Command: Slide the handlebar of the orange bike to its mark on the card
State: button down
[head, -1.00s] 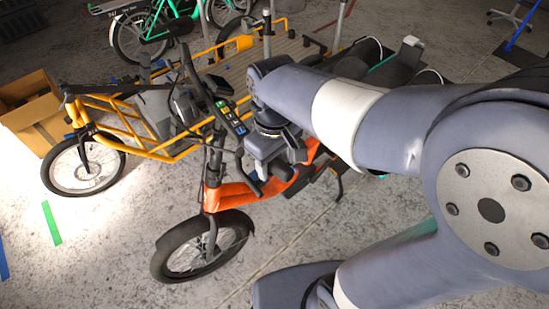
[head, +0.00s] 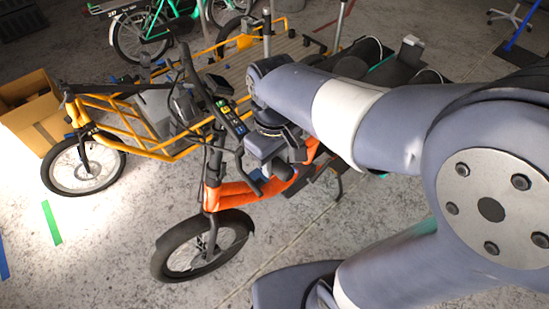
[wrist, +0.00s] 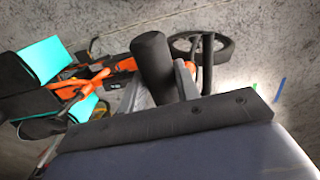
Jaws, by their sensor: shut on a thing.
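The orange bike (head: 232,195) stands in front of me with its front wheel toward the bottom left. Its black handlebar (head: 187,62) rises above the frame and runs toward my gripper (head: 258,160). In the wrist view a thick black grip of the handlebar (wrist: 152,60) stands between the grey fingers of my gripper (wrist: 160,88), which is shut on it. A dark strip with yellow, green and blue squares (head: 233,117), seemingly the card, lies beside the handlebar. I cannot tell which square is the mark or how the handlebar lines up with it. My wrist hides part of the bike.
A yellow cargo bike (head: 130,115) stands close behind at the left, near a cardboard box (head: 30,108). A green bike (head: 140,25) is at the back. The concrete floor at the lower left is clear, with green tape (head: 51,222) on it.

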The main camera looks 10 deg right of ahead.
jog(key=f+b, duration=0.2)
jog(key=f, duration=0.1)
jog(key=s+a+f+b, duration=0.1)
jog(key=f, duration=0.1)
jog(key=shift+a+f, duration=0.1)
jog(key=shift+s, duration=0.1)
jog(key=c, duration=1.1)
grip_release()
jog(key=shift+a, duration=0.1)
jog(key=shift+o, duration=0.3)
notch_tip(320, 180, up, 11)
jog(key=shift+f, duration=0.1)
